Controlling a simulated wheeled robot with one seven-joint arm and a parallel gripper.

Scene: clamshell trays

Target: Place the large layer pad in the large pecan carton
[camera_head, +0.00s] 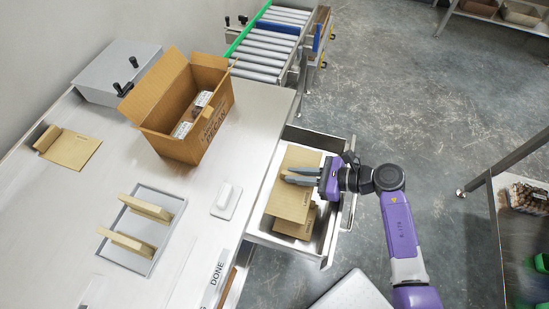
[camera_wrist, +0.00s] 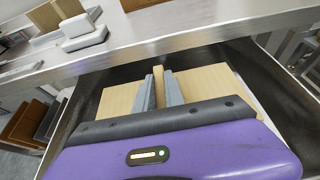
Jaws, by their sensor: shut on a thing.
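The pecan carton (camera_head: 168,146) stands open on the steel table, its flaps up, with clear packs inside and dark lettering on its side. A tan layer pad (camera_head: 290,205) with small lettering lies in the open drawer below the table edge. My gripper (camera_head: 292,175) is over this pad, its grey fingers shut on the pad's upright rib. In the wrist view the rib (camera_wrist: 158,74) stands between the fingers, and the pad's flat sheet (camera_wrist: 207,82) spreads to both sides. The pad's underside is hidden, so I cannot tell whether it is lifted.
The drawer (camera_head: 325,250) has raised metal walls around my gripper, and another tan piece (camera_head: 294,225) lies partly under the pad.

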